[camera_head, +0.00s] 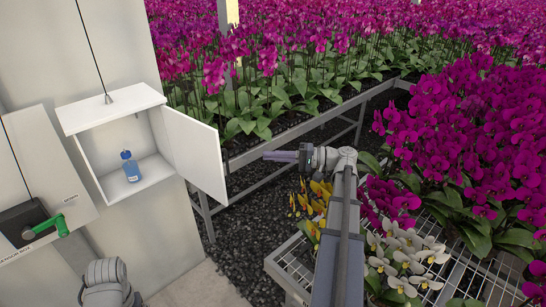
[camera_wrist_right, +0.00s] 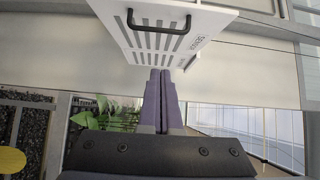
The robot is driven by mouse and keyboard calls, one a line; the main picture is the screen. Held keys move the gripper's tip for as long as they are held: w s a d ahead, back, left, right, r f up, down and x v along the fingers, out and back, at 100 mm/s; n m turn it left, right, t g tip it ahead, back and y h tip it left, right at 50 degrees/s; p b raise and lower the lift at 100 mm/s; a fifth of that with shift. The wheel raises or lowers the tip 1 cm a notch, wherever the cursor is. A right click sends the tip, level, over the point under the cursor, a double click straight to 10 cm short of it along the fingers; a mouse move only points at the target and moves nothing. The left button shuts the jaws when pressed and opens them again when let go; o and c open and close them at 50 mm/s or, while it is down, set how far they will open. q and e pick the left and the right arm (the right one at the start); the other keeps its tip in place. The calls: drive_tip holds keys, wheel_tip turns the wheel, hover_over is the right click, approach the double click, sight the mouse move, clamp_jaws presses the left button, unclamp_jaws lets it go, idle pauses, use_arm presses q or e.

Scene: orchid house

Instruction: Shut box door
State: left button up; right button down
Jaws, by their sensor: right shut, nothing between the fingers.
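A white wall box (camera_head: 110,107) hangs on the pale wall at the left, with its front open. Its door (camera_head: 195,152) is swung out to the right, its plain inner face showing. A blue bottle (camera_head: 130,167) stands upright inside the box. My right gripper (camera_head: 270,156) is shut and empty, pointing left, to the right of the door and apart from it in the head view. In the right wrist view, a white slatted panel, seemingly the door's outer face (camera_wrist_right: 200,45), has a black handle (camera_wrist_right: 160,22) beyond the shut fingertips (camera_wrist_right: 160,75). My left gripper is not visible.
A grey panel with a green lever (camera_head: 48,226) is on the wall below left of the box. Benches of magenta orchids (camera_head: 460,130) fill the back and right. Yellow and white orchids (camera_head: 400,265) stand near my right arm. Dark gravel (camera_head: 235,240) lies between.

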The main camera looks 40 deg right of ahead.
drive_tip(key=w+a, duration=0.4)
drive_tip(key=a, duration=0.4)
drive_tip(key=shift+w+a, duration=0.2)
drive_tip(key=shift+a, duration=0.2)
drive_tip(key=shift+a, duration=0.1)
